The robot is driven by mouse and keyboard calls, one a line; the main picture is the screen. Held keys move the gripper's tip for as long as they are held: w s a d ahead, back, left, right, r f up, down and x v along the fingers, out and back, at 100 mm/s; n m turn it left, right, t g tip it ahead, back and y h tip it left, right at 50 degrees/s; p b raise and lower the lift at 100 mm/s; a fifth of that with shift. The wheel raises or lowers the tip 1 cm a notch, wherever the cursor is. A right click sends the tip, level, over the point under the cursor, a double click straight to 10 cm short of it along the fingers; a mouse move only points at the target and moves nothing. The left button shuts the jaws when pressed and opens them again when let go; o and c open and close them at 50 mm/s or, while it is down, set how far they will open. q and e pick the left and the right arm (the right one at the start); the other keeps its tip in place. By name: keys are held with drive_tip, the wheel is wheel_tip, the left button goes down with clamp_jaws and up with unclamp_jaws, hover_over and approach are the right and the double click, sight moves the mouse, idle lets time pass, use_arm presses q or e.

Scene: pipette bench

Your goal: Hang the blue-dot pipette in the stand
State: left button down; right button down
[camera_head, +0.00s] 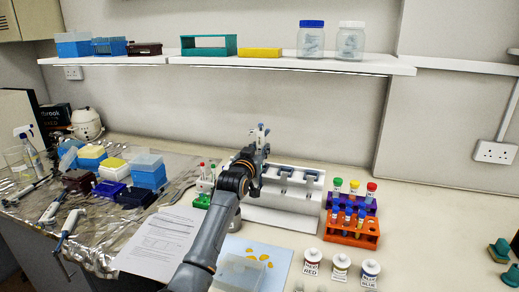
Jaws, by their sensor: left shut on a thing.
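The white pipette stand (284,218) stands on the bench in the middle, with a row of dark, empty-looking slots along its top. My left arm reaches up from the bottom edge and hides the stand's left end. My left gripper (260,146) is shut on a pipette (262,130), whose pale top with a bit of blue sticks up above the fingers. The pipette is roughly upright, above the stand's left part. Its lower part is hidden behind my arm, so I cannot tell if it touches the stand. My right gripper is not in view.
Racks of capped tubes, purple (368,206) and orange (340,236), stand right of the stand. Labelled bottles (312,262) stand in front. Other pipettes (68,226) lie on foil at left. A shelf (300,65) hangs above.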

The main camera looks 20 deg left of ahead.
use_arm(q)
drive_tip(key=shift+f, duration=0.1)
drive_tip(key=shift+f, duration=0.5)
drive_tip(key=shift+f+b, duration=0.55)
idle(0.5)
drive_tip(key=c, duration=1)
unclamp_jaws()
drive_tip(key=shift+s, duration=0.1)
drive_tip(key=s, duration=1.2)
drive_tip(key=shift+a, duration=0.2)
drive_tip(key=shift+f, duration=0.1)
